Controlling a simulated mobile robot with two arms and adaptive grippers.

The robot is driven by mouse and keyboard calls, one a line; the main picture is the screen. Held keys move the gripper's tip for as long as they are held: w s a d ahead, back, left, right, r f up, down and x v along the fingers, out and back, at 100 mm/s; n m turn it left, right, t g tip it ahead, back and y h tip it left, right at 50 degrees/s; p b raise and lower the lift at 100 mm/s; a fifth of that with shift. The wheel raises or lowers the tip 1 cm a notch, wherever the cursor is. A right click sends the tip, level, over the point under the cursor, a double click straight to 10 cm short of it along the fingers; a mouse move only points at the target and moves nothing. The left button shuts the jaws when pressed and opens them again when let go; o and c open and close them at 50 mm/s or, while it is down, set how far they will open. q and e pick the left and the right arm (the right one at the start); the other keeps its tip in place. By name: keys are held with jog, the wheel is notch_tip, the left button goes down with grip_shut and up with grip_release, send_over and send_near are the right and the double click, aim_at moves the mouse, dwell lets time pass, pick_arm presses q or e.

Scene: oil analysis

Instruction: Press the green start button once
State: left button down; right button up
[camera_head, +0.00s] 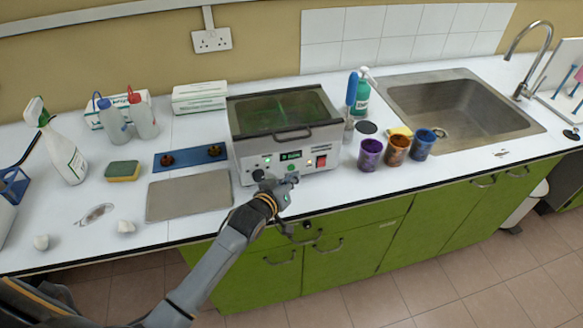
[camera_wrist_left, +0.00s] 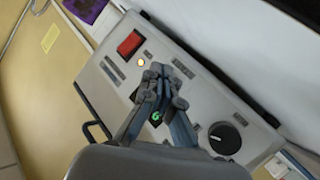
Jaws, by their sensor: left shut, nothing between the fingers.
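The heated bath unit (camera_head: 286,128) stands on the counter with its front panel facing me. A round green button (camera_head: 290,168) sits on that panel, just below the lit green display (camera_head: 290,155). My left gripper (camera_head: 291,178) is shut and empty, with its fingertips at the panel just below the button in the head view. In the left wrist view, my left gripper (camera_wrist_left: 159,72) lies over the middle of the panel and hides the button. I cannot tell whether the fingertips touch it. My right gripper is not in view.
A red switch (camera_head: 321,161) is right of the button, and a black knob (camera_head: 258,175) is left of it. Dark sample cups (camera_head: 370,155) stand to the right. A grey plate (camera_head: 189,195) lies to the left. Green cabinets (camera_head: 345,255) are below the counter.

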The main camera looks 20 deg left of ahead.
pick_arm(q)
jog(key=shift+s, duration=0.1)
jog(key=shift+s+d+p, duration=0.25)
jog(key=shift+p, duration=0.1)
jog(key=shift+s+d+p, duration=0.5)
jog(key=shift+s+d, duration=0.1)
jog(key=shift+s, duration=0.25)
jog(key=shift+s+d+p, duration=0.45)
jog(key=shift+s+d, duration=0.1)
jog(key=shift+s, duration=0.3)
